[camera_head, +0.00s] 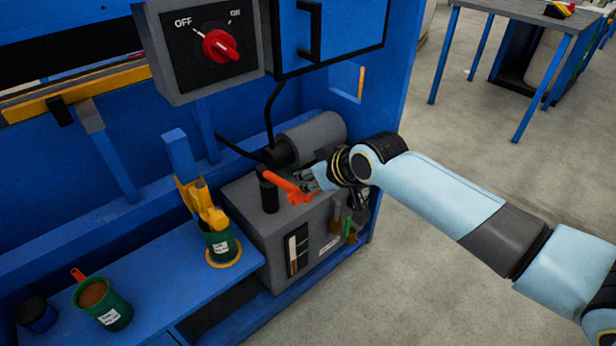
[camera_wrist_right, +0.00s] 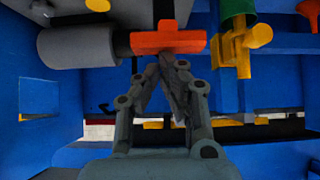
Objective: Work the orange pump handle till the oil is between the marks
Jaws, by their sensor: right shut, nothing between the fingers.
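The orange pump handle (camera_head: 284,187) sticks out from the black post of the grey pump unit (camera_head: 254,226). My right gripper (camera_head: 306,181) is at the handle's outer end. In the right wrist view, the fingertips (camera_wrist_right: 167,62) are together just below the orange handle's crosspiece (camera_wrist_right: 167,42), with nothing between them; whether they touch it I cannot tell. A narrow sight gauge (camera_head: 297,250) is on the unit's front, pale above and brown lower down. Its marks are too small to read against the oil. My left gripper is not in view.
A grey motor cylinder (camera_head: 317,135) lies behind the handle. A yellow funnel (camera_head: 211,212) stands in a green can on the blue shelf (camera_head: 172,268), left of the unit. Another green can (camera_head: 108,309) stands further left. A red switch (camera_head: 221,46) is above.

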